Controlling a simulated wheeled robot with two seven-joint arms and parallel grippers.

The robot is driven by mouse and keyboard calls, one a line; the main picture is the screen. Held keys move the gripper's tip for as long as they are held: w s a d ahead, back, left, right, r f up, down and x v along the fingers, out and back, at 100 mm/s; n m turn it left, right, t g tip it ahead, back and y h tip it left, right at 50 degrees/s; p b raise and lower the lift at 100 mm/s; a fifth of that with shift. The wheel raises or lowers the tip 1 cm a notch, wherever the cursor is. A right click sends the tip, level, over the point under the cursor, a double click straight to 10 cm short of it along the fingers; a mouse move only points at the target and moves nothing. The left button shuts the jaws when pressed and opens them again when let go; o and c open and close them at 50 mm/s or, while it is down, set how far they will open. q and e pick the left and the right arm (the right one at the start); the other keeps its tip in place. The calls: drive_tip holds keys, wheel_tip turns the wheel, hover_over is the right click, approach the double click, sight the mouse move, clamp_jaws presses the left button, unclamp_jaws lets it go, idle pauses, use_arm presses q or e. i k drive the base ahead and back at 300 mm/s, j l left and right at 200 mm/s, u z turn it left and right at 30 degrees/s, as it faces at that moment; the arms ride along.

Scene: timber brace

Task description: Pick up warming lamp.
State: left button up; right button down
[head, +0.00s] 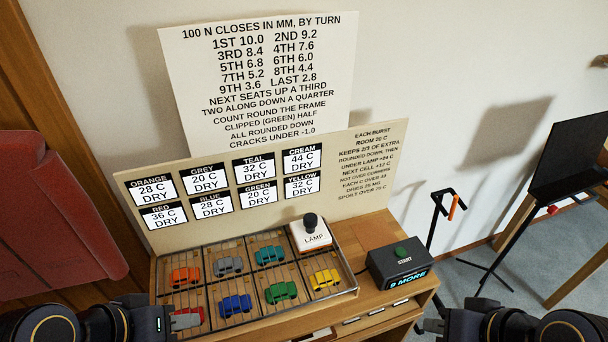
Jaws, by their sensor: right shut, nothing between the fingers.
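The warming lamp (311,236) is a white square block with a black knob on top and the word LAMP on its front. It sits over the back right cell of the slatted tray (355,290), and whatever is under it is hidden. My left gripper (188,320) is at the lower left, by the red car in the front left cell, away from the lamp. Its fingers are hard to make out. My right gripper (428,326) is at the lower right, shut and empty, apart from the lamp and right of the tray.
Several small coloured cars stand in the tray cells, including a yellow car (325,279) in front of the lamp. A label board (145,231) rises behind. A black START box (401,264) reading 9 MORE is to the right. A dark stand (433,235) is beyond the bench.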

sight(310, 233)
drive_tip(key=l+u, duration=0.15)
drive_tip(key=u, duration=2.25)
drive_tip(key=k+l+u, duration=0.35)
drive_tip(key=k+l, duration=0.6)
drive_tip(key=k, duration=0.15)
